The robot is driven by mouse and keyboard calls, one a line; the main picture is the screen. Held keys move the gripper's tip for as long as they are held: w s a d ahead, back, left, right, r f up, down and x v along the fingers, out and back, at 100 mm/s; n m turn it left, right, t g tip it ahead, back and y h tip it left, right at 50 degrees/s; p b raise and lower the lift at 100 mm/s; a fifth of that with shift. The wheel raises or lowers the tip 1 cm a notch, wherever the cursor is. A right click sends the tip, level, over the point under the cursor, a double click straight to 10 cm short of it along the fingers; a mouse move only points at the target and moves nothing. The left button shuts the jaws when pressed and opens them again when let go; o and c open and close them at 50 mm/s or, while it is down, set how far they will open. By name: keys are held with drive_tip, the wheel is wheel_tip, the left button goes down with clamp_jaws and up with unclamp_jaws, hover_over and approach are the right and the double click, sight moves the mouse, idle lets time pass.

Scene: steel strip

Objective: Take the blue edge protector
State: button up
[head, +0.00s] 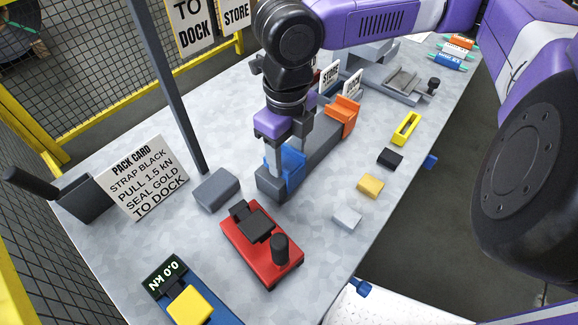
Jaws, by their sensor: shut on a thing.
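The blue edge protector (291,168) is at the near end of a long grey block (322,145) on the bench. My gripper (284,160) points down over that end, its fingers reaching to the protector, and it is shut on the blue edge protector. The fingers partly hide the protector. I cannot tell whether it still touches the block. An orange edge protector (342,116) sits at the far end of the same block.
A red tool (262,246) and a grey block (216,189) lie in front. Yellow (370,186), black (390,158) and pale (347,218) small pieces lie to the right. A dark post (170,90) and the pack card (146,178) stand left. Clear bench lies between them.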

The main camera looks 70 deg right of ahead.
sight(287, 164)
drive_tip(key=shift+r+p, duration=2.6)
drive_tip(key=shift+r, duration=0.45)
